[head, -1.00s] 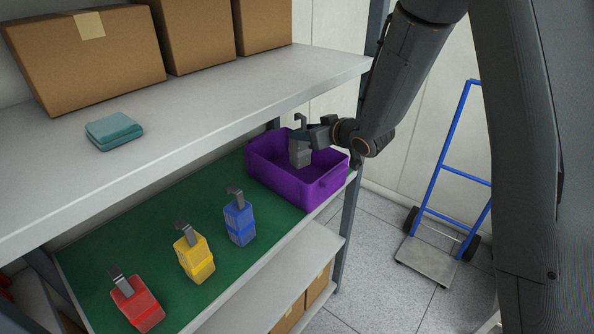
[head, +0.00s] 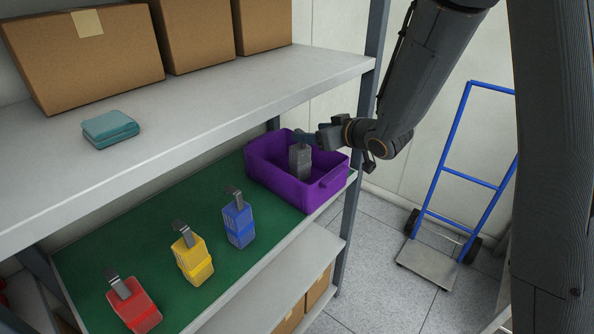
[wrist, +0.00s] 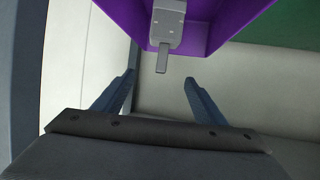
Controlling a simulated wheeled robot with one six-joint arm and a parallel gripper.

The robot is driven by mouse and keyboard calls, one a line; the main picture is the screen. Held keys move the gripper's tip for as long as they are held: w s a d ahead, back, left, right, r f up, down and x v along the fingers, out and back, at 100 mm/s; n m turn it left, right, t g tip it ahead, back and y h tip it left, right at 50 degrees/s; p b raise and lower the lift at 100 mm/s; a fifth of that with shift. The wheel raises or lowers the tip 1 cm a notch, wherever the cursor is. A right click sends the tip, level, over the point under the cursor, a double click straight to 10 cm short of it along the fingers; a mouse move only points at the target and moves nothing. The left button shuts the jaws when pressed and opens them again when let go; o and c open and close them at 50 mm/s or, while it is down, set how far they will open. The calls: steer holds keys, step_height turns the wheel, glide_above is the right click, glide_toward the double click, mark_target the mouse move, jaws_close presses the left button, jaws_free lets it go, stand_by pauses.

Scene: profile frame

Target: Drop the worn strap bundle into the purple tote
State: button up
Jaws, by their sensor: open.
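My gripper (head: 310,138) is at the tote's back right side, close to the bundle's top. In the wrist view my gripper (wrist: 158,88) has its two fingers wide apart with nothing between them. There the grey bundle (wrist: 168,25) and the purple tote (wrist: 225,20) lie beyond the fingertips, apart from them. The bundle's lower end is partly hidden by the tote wall in the head view.
Blue (head: 238,222), yellow (head: 192,258) and red (head: 134,304) strap bundles stand on the green mat (head: 150,240). A grey shelf (head: 190,110) above holds cardboard boxes (head: 85,55) and a folded teal cloth (head: 110,129). A blue hand truck (head: 455,190) stands at right.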

steer(key=shift+b+v, duration=0.35)
steer(key=shift+v, duration=1.6)
steer(key=m+h, duration=0.2)
steer(key=h, duration=0.2)
glide_above(345, 171)
step_height(345, 171, down, 3)
steer(key=shift+f+g+b, duration=0.15)
steer(key=shift+g+b, duration=0.25)
steer(key=s+d+f+m+g+h, duration=0.1)
steer(key=s+d+f+g, duration=0.1)
steer(key=s, duration=0.6)
steer(key=s+d+f+m+g+h+b, duration=0.1)
steer(key=s+d+f+m+g, duration=0.1)
steer(key=s, duration=0.5)
steer(key=s+d+f+m+g+h, duration=0.2)
steer(key=s+d+g, duration=0.1)
steer(key=s, duration=0.5)
steer(key=shift+s+d+f+g+b, duration=0.2)
steer(key=shift+s+f+g+b, duration=0.15)
steer(key=shift+g, duration=0.45)
steer(key=shift+w, duration=0.1)
